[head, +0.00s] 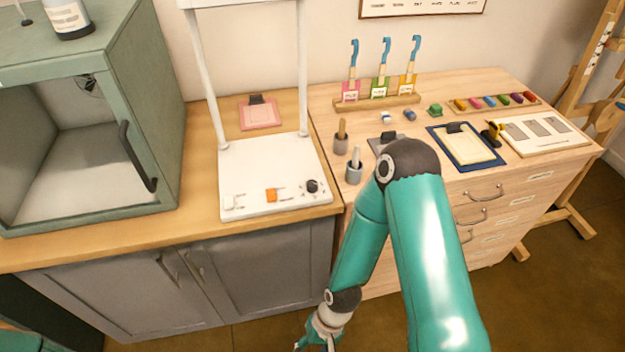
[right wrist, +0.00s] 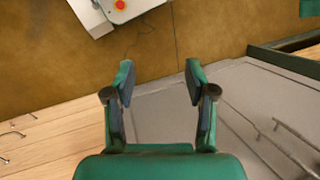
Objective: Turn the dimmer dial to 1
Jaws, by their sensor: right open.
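The dimmer dial is a small black knob (head: 312,186) at the right of the front panel of the white stand (head: 265,165) on the wooden counter. I cannot read its setting in the head view. An orange switch (head: 271,195) sits left of the knob on the same panel. My right gripper (head: 318,346) is low at the bottom edge of the head view, well below the counter and apart from the dial. In the right wrist view its jaws (right wrist: 158,78) are open and empty, with floor and cabinet fronts beyond. My left gripper is not in view.
A green cabinet (head: 150,100) with a handle stands left of the stand. To the right, the drawer unit (head: 330,97) holds cups (head: 354,172), brushes in a rack (head: 376,105), a blue-edged board (head: 465,147) and pigments. Grey doors (head: 265,265) are below the counter.

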